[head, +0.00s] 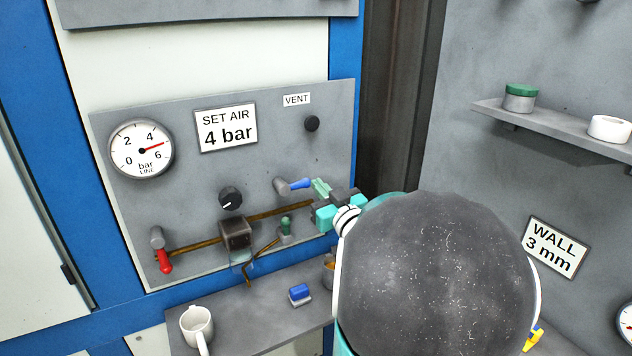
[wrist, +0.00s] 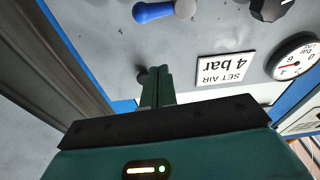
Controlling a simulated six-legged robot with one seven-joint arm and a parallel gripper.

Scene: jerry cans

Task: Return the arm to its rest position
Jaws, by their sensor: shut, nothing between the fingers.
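My gripper (head: 321,188) is in front of the right side of the grey air panel (head: 180,215), close to the blue-handled valve (head: 297,185). Its two green fingers also show in the wrist view (wrist: 158,84), closed together with nothing between them. In that upside-down view the blue handle (wrist: 154,12) is apart from the fingers, and a dark knob (wrist: 141,77) is partly hidden behind them. A large dark rounded part of my arm fills the lower right of the head view and hides much behind it.
The gauge (head: 141,149) reads near 5. A red-handled valve (head: 165,261) is at lower left. Below, a ledge (head: 250,318) holds a white mug (head: 197,324) and a blue block (head: 300,294). A shelf (head: 560,133) with a green-lidded jar (head: 520,98) and white roll (head: 610,129) is at right.

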